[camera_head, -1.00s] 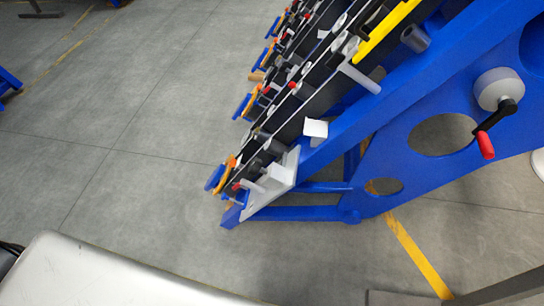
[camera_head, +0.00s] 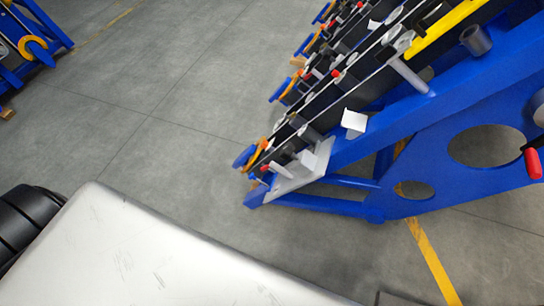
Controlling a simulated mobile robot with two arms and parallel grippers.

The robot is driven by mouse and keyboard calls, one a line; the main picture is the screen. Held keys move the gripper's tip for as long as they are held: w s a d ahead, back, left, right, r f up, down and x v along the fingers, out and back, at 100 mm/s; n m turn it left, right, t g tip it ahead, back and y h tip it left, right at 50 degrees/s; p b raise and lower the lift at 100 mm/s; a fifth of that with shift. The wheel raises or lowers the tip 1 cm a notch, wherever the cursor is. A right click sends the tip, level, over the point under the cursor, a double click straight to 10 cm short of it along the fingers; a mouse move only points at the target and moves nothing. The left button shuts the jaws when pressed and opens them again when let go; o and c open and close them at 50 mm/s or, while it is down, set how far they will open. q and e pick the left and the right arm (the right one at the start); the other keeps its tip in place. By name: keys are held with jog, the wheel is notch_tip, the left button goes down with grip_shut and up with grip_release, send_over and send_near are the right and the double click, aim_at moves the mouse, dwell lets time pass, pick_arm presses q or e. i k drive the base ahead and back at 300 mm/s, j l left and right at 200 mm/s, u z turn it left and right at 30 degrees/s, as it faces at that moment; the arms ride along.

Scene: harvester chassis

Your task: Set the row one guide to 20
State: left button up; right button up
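The blue harvester chassis (camera_head: 360,145) slants from the middle to the upper right in the head view. Its rows carry dark belts, orange hooks, grey rollers and small red-tipped parts. The nearest row ends in a grey plate (camera_head: 303,175) with an orange hook (camera_head: 260,153) beside it. A crank with a red handle (camera_head: 532,163) is at the right edge, partly cut off. I cannot make out the row one guide or a scale with numbers. Neither of my grippers is in view.
A pale metal surface (camera_head: 150,255) fills the lower left, with a black ribbed part (camera_head: 25,220) beside it. Another blue frame (camera_head: 35,45) stands at the upper left. Grey floor (camera_head: 170,120) between is clear. A yellow floor line (camera_head: 433,262) runs at lower right.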

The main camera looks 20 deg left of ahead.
aim_at(252, 176)
jog(key=u, duration=1)
